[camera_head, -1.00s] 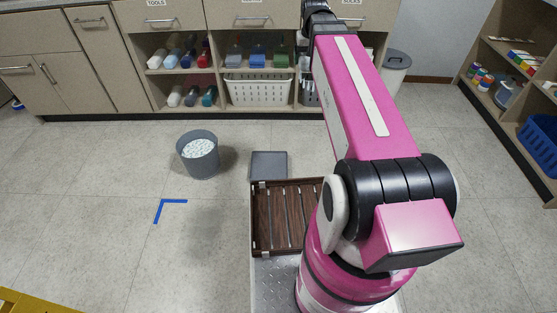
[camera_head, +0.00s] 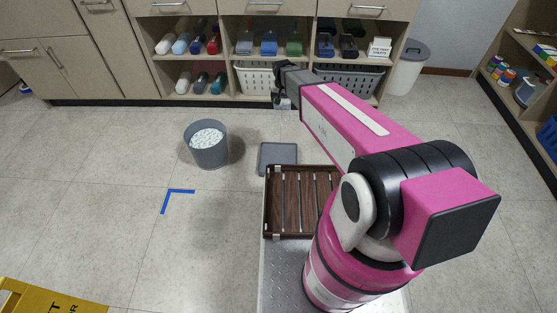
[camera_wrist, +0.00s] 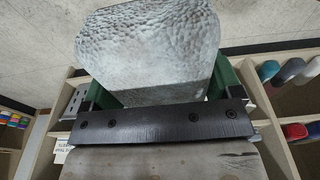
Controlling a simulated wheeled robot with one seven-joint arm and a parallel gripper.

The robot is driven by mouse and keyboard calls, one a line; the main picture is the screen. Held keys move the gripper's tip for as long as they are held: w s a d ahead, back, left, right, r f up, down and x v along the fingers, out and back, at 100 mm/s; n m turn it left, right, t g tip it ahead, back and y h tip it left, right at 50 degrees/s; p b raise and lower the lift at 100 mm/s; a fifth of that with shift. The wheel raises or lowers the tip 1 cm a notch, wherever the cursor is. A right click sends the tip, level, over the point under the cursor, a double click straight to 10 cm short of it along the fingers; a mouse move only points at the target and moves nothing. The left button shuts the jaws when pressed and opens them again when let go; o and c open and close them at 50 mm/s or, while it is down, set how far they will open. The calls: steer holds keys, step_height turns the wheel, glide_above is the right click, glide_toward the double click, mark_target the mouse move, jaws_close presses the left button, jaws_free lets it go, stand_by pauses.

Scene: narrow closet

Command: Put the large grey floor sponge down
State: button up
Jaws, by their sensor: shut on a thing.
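The large grey floor sponge (camera_wrist: 150,45) fills the upper middle of the wrist view, its rough pitted face toward the camera. My gripper (camera_wrist: 157,88) is shut on it, with a green finger at each side. In the head view my gripper (camera_head: 283,100) is at the far end of the pink arm, in front of the low shelves. There the sponge cannot be made out clearly, as the wrist and arm cover that spot.
A grey bucket (camera_head: 207,146) with white contents stands on the floor. A blue corner mark (camera_head: 177,192) lies before it on clear floor. A yellow sign (camera_head: 45,300) is at lower left. A slatted brown tray (camera_head: 267,205) sits beside my arm base. A lidded bin (camera_head: 405,75) stands behind.

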steer(key=s+a+f, duration=0.2)
steer(key=a+f, duration=0.2)
steer(key=f, duration=0.6)
steer(key=s+a+f, duration=0.2)
steer(key=a+f, duration=0.1)
steer(key=f, duration=0.7)
steer(key=s+a+f, duration=0.3)
steer(key=a+f, duration=0.1)
steer(key=f, duration=0.6)
glide_above(279, 155)
step_height(279, 155, down, 7)
steer(key=shift+a+r, duration=0.1)
steer(key=shift+a, duration=0.05)
steer(key=shift+f, duration=1.95)
steer(key=shift+f, duration=0.4)
